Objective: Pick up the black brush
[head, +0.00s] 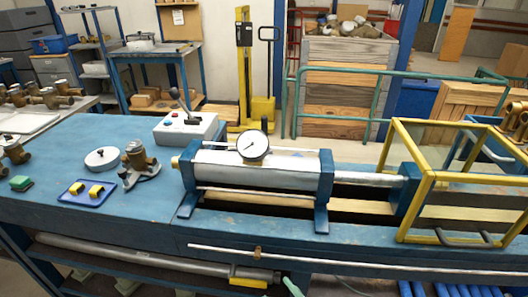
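I cannot make out a black brush for certain in the head view. A dark, low shape lies around the foot of a brass meter (139,157) on the left part of the blue bench (150,225), too small to identify. A green block (20,183) lies at the bench's left end. A blue tray (72,199) with yellow pieces lies in front of the meter. Neither of my grippers is in view.
A round white-topped disc (102,158) lies behind the tray. A grey control box (187,128) stands at the bench's back edge. A cylinder rig with a gauge (252,145) and a yellow frame (428,180) fill the middle and right. The front left bench top is clear.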

